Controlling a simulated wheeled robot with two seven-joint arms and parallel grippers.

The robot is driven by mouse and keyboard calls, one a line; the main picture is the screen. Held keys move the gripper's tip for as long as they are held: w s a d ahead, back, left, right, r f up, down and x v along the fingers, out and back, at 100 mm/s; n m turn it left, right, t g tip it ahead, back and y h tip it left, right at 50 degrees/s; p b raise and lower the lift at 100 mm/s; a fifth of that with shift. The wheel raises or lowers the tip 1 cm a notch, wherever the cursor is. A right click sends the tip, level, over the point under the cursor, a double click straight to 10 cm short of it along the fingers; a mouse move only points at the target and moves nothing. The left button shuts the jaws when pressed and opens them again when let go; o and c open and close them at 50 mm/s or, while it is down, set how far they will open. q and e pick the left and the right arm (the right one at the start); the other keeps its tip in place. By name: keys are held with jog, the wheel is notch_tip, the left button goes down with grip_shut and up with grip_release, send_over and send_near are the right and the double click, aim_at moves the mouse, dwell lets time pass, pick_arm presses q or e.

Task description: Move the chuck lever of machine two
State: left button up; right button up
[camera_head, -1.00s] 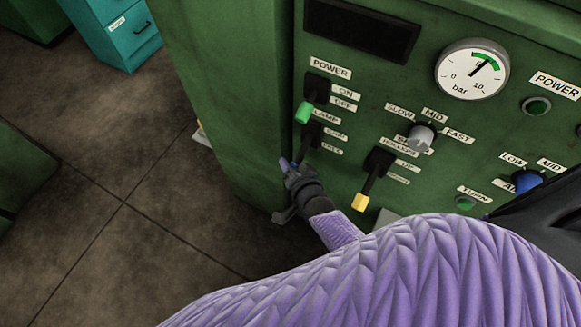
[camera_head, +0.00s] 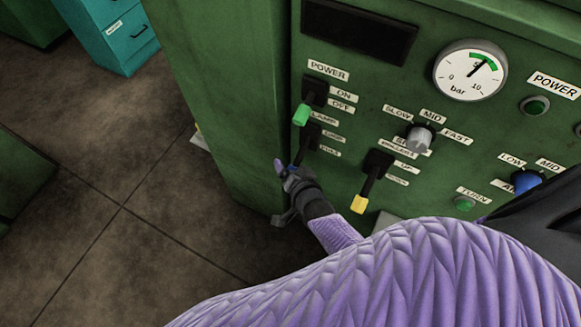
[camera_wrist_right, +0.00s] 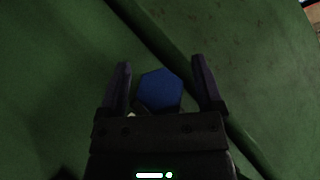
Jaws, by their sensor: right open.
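A lever with a blue tip (camera_head: 294,166) sits below the green-tipped power lever (camera_head: 301,115) on the green machine panel. Its label is partly covered and too small to read surely. My right gripper (camera_head: 284,178) is at this lever, at the panel's left edge. In the right wrist view, the blue six-sided knob (camera_wrist_right: 160,90) lies between the two spread fingers, with a gap visible on both sides. Much of the lever is hidden behind my gripper in the head view. My left gripper is out of view.
A yellow-tipped lever (camera_head: 359,204) hangs just right of my gripper. A grey dial (camera_head: 419,138), a blue dial (camera_head: 526,181), a green button (camera_head: 464,203) and a pressure gauge (camera_head: 470,70) are further right. Open floor (camera_head: 100,200) lies left, with a teal cabinet (camera_head: 112,35) behind.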

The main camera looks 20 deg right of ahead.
jog(key=p+v, duration=0.5)
jog(key=v, duration=0.5)
